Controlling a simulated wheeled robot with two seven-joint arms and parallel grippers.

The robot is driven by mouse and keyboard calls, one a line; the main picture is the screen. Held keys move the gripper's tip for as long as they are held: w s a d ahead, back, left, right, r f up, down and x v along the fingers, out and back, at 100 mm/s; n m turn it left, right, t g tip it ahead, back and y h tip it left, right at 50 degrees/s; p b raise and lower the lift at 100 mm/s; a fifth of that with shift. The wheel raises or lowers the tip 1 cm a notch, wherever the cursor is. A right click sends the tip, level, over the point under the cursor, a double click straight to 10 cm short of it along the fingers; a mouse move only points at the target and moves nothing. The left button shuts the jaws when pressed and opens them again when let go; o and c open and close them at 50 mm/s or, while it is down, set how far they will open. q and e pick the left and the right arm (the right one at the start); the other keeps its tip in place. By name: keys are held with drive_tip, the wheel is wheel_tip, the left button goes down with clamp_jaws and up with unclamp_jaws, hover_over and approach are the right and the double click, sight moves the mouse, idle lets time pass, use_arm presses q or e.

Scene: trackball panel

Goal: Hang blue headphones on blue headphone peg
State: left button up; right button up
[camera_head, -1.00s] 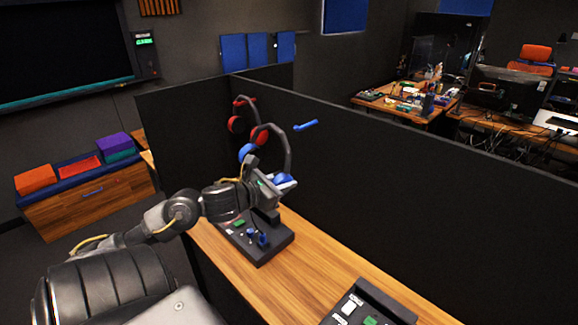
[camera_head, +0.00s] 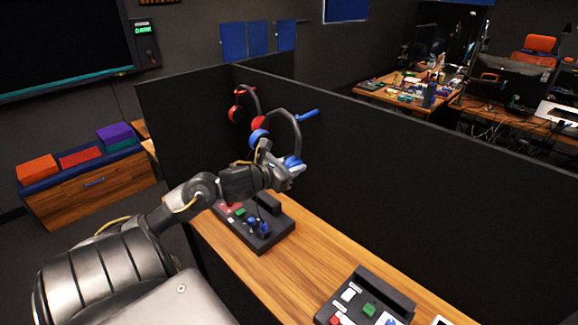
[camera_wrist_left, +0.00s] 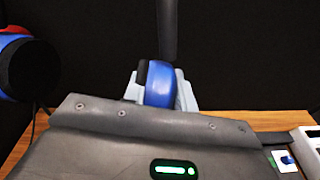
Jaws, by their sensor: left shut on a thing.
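The blue headphones (camera_head: 258,136) have a dark band and blue ear cups. My left gripper (camera_head: 290,165) is shut on one blue ear cup and holds them raised above the desk, band upward. In the left wrist view the gripped blue cup (camera_wrist_left: 159,84) sits between the pale fingers (camera_wrist_left: 135,90), and the other cup (camera_wrist_left: 30,68) shows at the left edge. The blue headphone peg (camera_head: 308,113) sticks out from the dark partition, just right of the band's top in the head view. I cannot tell the depth gap between band and peg. My right gripper is not in view.
Red headphones (camera_head: 236,113) hang on a red peg (camera_head: 244,91) on the partition, close behind the blue ones. A control panel with joysticks (camera_head: 262,230) stands on the wooden desk (camera_head: 300,262) below. Another button panel (camera_head: 366,303) is nearer. The dark partition (camera_head: 400,165) runs along the desk.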

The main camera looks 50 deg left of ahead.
use_arm(q)
drive_tip(key=b+x, duration=0.1)
drive_tip(key=x, duration=0.7)
drive_tip(key=shift+w+r, duration=0.2)
drive_tip(key=shift+w, duration=0.15)
idle(0.5)
drive_tip(key=shift+b, duration=0.3)
idle(0.4)
drive_tip(key=o, duration=1.1)
drive_tip(key=shift+o, duration=0.2)
